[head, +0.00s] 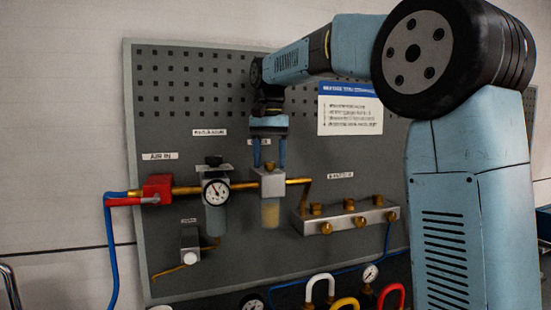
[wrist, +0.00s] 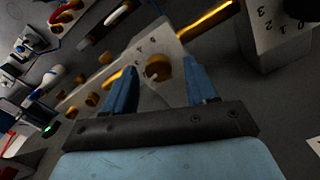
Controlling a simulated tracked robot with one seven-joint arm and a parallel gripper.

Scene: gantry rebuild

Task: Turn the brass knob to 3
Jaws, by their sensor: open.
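The brass knob (wrist: 158,68) sits on a pale block (wrist: 168,42) with small dark marks, too blurred to read. In the wrist view it lies between the two blue fingers of my gripper (wrist: 160,72), with a visible gap on each side. The knob's pointer setting cannot be made out. In the head view my gripper (head: 269,163) points down over the pale block (head: 267,184) above an amber bowl (head: 270,213).
Left of the block are a pressure gauge (head: 215,191) and a red valve (head: 157,188) on the brass pipe. A manifold with brass fittings (head: 347,219) is at right. Another pale block (wrist: 272,38) carries digits and a dark knob. Coloured shackles (head: 320,287) are below.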

